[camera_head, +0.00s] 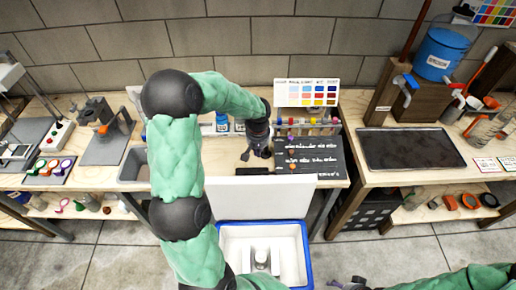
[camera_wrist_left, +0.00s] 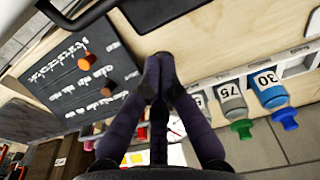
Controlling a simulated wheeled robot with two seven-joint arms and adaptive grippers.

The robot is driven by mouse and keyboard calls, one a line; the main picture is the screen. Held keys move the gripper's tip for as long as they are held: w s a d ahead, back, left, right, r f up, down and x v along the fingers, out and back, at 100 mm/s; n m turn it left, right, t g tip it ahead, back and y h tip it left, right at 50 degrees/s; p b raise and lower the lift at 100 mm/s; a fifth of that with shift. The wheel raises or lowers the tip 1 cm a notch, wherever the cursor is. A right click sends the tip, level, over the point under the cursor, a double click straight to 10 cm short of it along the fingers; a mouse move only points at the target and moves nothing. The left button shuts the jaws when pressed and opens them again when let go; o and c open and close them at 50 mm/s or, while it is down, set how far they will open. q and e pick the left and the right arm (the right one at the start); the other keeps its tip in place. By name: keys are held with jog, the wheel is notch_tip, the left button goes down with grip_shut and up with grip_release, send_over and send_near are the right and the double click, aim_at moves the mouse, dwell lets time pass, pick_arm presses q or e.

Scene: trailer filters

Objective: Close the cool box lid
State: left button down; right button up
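The cool box (camera_head: 306,262) is white with a blue rim and stands on the floor in front of the middle bench. Its white lid (camera_head: 262,198) stands up, open, at the box's far side, and pale objects show inside the box. My left gripper (camera_head: 258,152) is above the bench, beyond the lid's top edge and apart from it. In the left wrist view its dark fingertips (camera_wrist_left: 159,72) are together with nothing between them. My right gripper (camera_head: 350,285) is at the bottom edge, partly cut off, and its fingers are unclear.
The middle bench holds a dark board with white writing (camera_head: 310,158), a colour chart (camera_head: 306,93) and a rack of bottles (camera_wrist_left: 232,100). The right bench has a dark tray (camera_head: 410,149) and a blue bucket (camera_head: 440,54). My left arm crosses above the box's left side.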

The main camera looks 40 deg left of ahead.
pick_arm(q)
jog(key=s+f, duration=0.1)
jog(key=d+f, duration=0.1)
jog(key=s+d+f+b, duration=0.1)
jog(key=shift+s+d+f, duration=0.1)
jog(key=shift+s+f, duration=0.15)
jog(key=shift+s, duration=0.05)
dwell(0.5)
